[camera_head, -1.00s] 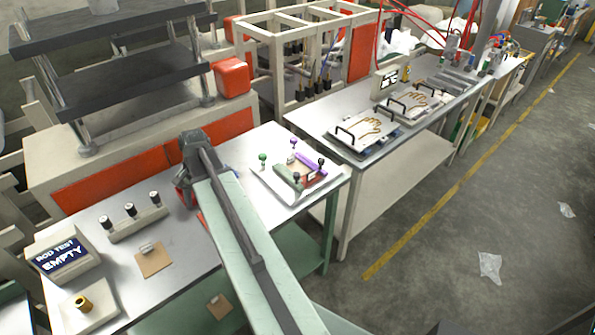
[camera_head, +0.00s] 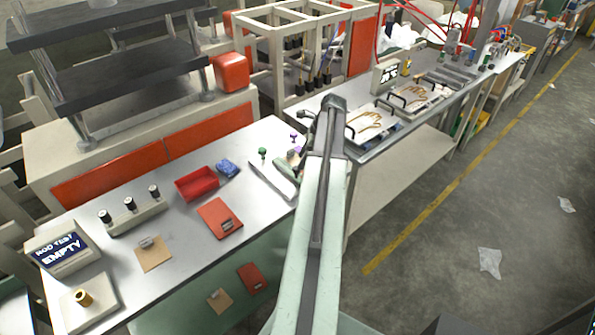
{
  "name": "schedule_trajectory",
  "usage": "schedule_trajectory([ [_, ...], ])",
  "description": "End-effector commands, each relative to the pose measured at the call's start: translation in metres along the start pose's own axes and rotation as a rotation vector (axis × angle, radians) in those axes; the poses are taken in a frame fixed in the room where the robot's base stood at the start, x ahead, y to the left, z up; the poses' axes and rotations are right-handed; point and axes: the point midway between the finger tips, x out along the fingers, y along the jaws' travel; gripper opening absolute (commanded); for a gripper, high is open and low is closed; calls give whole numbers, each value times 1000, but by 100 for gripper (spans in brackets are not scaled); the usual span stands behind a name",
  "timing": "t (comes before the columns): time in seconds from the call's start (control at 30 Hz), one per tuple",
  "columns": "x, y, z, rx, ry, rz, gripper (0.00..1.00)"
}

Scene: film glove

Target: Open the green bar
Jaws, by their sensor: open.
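The green bar (camera_head: 286,173) lies on a white board (camera_head: 270,184) near the right end of the steel table. Only its near left end shows; my arm covers the rest. A green knob (camera_head: 262,153) and a purple knob (camera_head: 294,138) stand up from the board beside it. My gripper (camera_head: 304,124) is over the board's far right side, mostly hidden by my own arm. Only a dark edge of it shows, and it is open. I see nothing held, and contact with the bar cannot be told.
A red tray (camera_head: 197,184), a blue item (camera_head: 228,168) and a red clipboard (camera_head: 220,218) lie left of the board. A second table with glove plates (camera_head: 370,124) is behind right.

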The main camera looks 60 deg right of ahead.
Motion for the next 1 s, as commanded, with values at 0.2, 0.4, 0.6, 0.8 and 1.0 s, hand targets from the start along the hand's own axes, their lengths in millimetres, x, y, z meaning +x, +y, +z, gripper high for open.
schedule_trajectory([
  [0.2, 47, 0, -3, -1, 0, 0, 48],
  [0.4, 52, 0, 0, -2, 0, 0, 48],
  [0.6, 50, 0, 1, -2, 1, 1, 31],
  [0.8, 51, 0, 1, -3, 1, 1, 0],
  [1.0, 51, 1, 2, -4, 0, 1, 0],
])
